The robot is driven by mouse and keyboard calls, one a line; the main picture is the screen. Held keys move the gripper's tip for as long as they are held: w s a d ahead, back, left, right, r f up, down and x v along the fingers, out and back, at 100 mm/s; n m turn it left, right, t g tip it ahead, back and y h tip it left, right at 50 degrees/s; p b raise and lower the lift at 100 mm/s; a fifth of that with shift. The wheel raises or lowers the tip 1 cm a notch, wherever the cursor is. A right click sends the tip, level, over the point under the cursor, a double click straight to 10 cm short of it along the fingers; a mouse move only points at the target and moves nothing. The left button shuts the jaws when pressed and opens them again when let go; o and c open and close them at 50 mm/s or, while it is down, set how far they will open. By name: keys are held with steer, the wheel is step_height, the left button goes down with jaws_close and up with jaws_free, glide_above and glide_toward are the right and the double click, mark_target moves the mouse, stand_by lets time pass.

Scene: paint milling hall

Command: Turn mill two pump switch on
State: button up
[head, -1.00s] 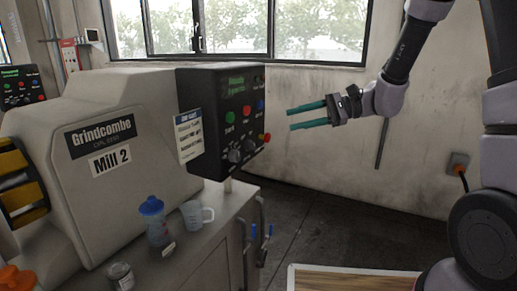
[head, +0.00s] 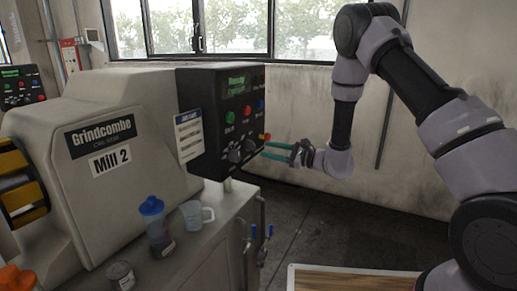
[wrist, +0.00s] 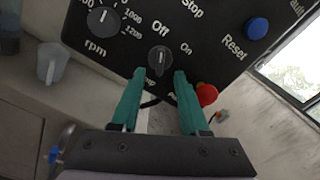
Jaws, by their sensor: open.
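The Mill 2 machine (head: 125,150) carries a black control panel (head: 213,95) on its right end. In the wrist view the rotary pump switch (wrist: 159,60) sits under the words Off and On, its pointer standing about upright; which label it points to is hard to tell. My gripper (head: 277,152) is at the lower right of the panel face. In the wrist view my gripper (wrist: 160,75) is open, its two green fingers on either side of the switch knob, with gaps between. The label below the switch is partly hidden by a finger.
A red stop button (wrist: 206,94) is close beside the right finger. The rpm dial (wrist: 102,19) is left of the switch, the blue Reset button (wrist: 257,28) upper right. A blue-capped bottle (head: 153,215) and a measuring jug (head: 195,214) stand on the bench.

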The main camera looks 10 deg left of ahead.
mark_target(255, 146)
steer(key=x, duration=0.4)
steer(key=shift+w+a, duration=0.15)
steer(key=shift+a, duration=0.2)
jaws_close()
